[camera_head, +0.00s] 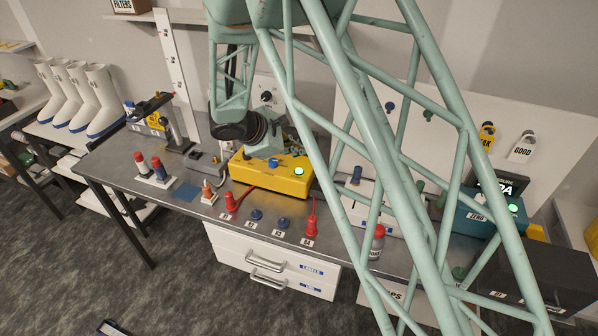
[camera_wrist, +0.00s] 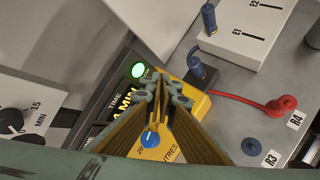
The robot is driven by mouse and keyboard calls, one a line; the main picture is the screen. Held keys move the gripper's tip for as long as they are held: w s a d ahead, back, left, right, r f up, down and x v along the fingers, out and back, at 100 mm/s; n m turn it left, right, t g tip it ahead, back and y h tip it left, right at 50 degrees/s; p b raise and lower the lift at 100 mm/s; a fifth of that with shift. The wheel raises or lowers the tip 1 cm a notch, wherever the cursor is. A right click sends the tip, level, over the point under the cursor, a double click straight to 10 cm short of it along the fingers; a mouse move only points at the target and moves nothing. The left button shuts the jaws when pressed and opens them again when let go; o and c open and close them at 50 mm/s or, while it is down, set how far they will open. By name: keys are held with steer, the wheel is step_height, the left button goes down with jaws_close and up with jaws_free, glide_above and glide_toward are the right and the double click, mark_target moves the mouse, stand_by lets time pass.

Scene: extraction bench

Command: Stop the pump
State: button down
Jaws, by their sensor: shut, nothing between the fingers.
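A yellow box (camera_head: 270,178) that looks like the pump, though no label naming it is readable, sits on the grey bench. It has a lit green button (camera_head: 299,171) and a blue knob (camera_head: 273,163). In the wrist view the lit button (camera_wrist: 138,70) is just left of my fingertips, beside a dark panel (camera_wrist: 117,98) reading TIME and 4 MIN. The blue knob (camera_wrist: 150,139) shows between my fingers, near the word LITRES. My gripper (camera_wrist: 160,86) is shut and empty over the box. I cannot tell whether it touches the box; my fingers hide part of its top.
Red plugs (camera_head: 311,226) and blue sockets (camera_head: 284,222) lie along the bench front, with a red cable at the box. A white box (camera_head: 368,208) stands to the right. A teal box (camera_head: 480,213) with another lit green button stands farther right. Drawers (camera_head: 270,262) are below.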

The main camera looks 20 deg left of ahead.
mark_target(299, 171)
step_height(299, 171, down, 3)
steer(key=shift+r, duration=0.15)
steer(key=shift+f+b, duration=1.25)
steer(key=shift+b, duration=0.2)
steer(key=shift+f+b, duration=0.9)
steer(key=shift+b, duration=0.4)
stand_by(1.8)
steer(key=shift+r, duration=0.85)
steer(key=shift+r, duration=0.2)
stand_by(0.4)
steer(key=shift+r+p, duration=1.05)
steer(key=shift+r, duration=1.25)
